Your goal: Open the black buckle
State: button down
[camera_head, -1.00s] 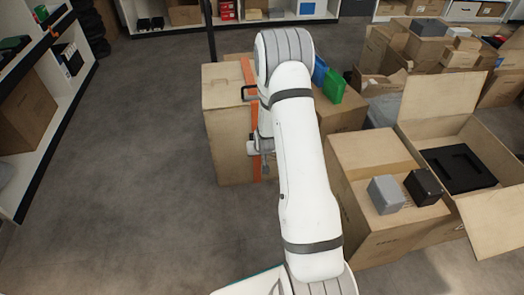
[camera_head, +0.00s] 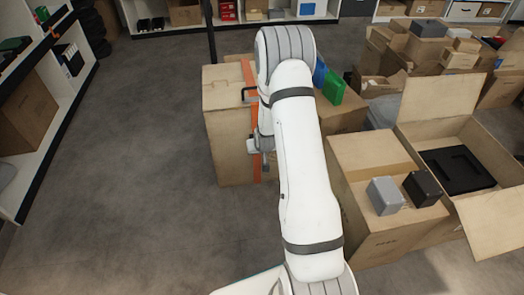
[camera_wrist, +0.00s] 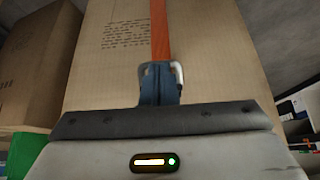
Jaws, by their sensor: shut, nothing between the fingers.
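An orange strap (camera_head: 257,165) runs over a tall closed carton (camera_head: 228,130) and down its near face. A black, loop-shaped part (camera_head: 243,95), which looks like the buckle, juts out by the strap near the carton's top. In the wrist view, a pale metallic-looking frame (camera_wrist: 178,73) shows at the foot of the strap (camera_wrist: 160,30), on both sides of my gripper's fingers. My gripper (camera_wrist: 160,72) is shut, with its dark fingers in front of the strap. I cannot tell whether they touch the frame. In the head view my arm hides most of this area.
Right of my arm stands a carton (camera_head: 365,165) with a grey box (camera_head: 386,195) and a black box (camera_head: 423,187) on it. An open carton (camera_head: 487,215) lies beyond. Green and blue items (camera_head: 333,90) are behind my arm. The floor (camera_head: 130,170) at left is clear.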

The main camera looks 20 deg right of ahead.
jog(key=s+a+r+p, duration=0.2)
jog(key=s+r+p, duration=0.2)
jog(key=s+r, duration=0.5)
jog(key=shift+s+r+p, duration=0.25)
jog(key=shift+s+p, duration=0.1)
jog(key=shift+s, duration=0.1)
jog(key=shift+r, duration=0.1)
